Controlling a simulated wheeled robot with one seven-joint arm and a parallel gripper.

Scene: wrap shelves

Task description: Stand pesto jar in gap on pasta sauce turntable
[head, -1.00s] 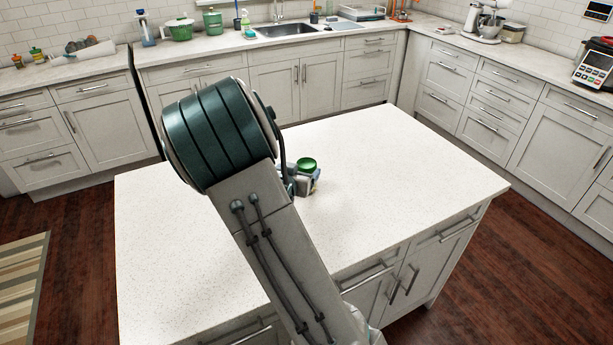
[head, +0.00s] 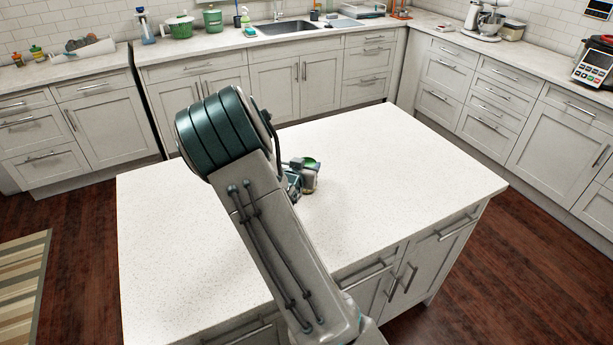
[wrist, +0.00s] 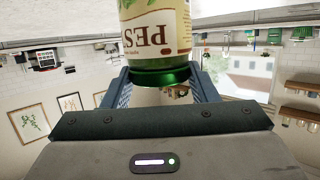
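The pesto jar (wrist: 155,30) has a green lid and a pale label reading "PES", which appears upside down in the wrist view. My gripper (wrist: 163,88) has one finger on each side of the jar at its lid end and appears closed on it. In the head view the green-lidded jar (head: 310,164) is at my gripper (head: 298,178), over the island, partly hidden by my arm. Its height above the island top is hard to tell. I cannot make out the pasta sauce turntable or its gap in either view.
The white island top (head: 400,185) is otherwise clear. Dark wood floor surrounds the island.

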